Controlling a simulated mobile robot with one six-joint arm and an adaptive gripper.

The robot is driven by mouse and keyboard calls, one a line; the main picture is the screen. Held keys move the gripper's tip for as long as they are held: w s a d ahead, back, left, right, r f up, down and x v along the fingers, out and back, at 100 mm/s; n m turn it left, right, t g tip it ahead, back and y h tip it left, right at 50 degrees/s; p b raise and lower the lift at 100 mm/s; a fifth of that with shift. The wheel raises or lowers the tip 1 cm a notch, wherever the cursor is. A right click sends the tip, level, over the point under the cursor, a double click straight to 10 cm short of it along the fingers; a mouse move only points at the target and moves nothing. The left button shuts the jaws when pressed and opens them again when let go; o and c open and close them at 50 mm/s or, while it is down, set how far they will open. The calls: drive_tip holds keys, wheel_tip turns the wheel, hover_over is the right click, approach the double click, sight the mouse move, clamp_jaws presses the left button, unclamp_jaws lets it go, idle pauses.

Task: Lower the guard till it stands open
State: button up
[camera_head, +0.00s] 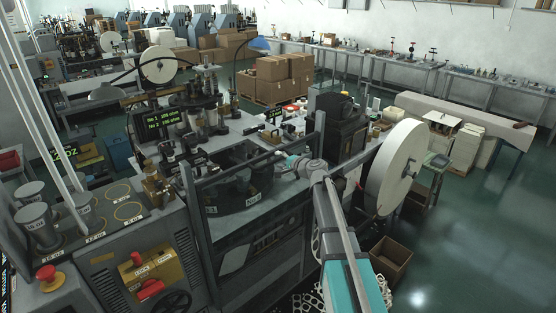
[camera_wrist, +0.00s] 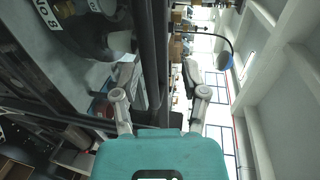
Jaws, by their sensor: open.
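The guard (camera_head: 235,167) is a dark frame at the front of the forming machine. Its top bar runs between two upright posts, close to their tops, so it stands high across the opening. My gripper (camera_head: 288,158) is at the right part of this bar. In the wrist view my gripper (camera_wrist: 159,76) has its two fingers spread apart. Dark bars (camera_wrist: 148,45) run between them in the picture. I cannot tell whether the fingers touch the bar. The guard's lower part is hard to make out.
The right post (camera_head: 318,145) stands close to my gripper. A control panel with a yellow plate (camera_head: 152,272) and a red button (camera_head: 47,275) is at the lower left. A large white reel (camera_head: 396,167) stands to the right, with an open cardboard box (camera_head: 390,262) below.

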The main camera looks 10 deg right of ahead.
sight(275, 162)
drive_tip(key=p+v, duration=0.2)
drive_tip(key=v, duration=1)
drive_tip(key=shift+s+d, duration=0.15)
drive_tip(key=shift+s, duration=0.2)
idle(1.1)
drive_tip(key=shift+w+f, duration=0.1)
idle(0.7)
drive_tip(key=shift+w+a+f+b, duration=0.6)
drive_tip(key=shift+w+a+f, duration=0.05)
drive_tip(key=shift+a+f, duration=0.1)
idle(0.3)
drive_tip(key=b+x, duration=0.2)
drive_tip(key=x, duration=1.1)
drive_tip(key=shift+w+a+b, duration=0.15)
drive_tip(key=shift+w+b, duration=0.2)
drive_tip(key=shift+b, duration=0.05)
clamp_jaws()
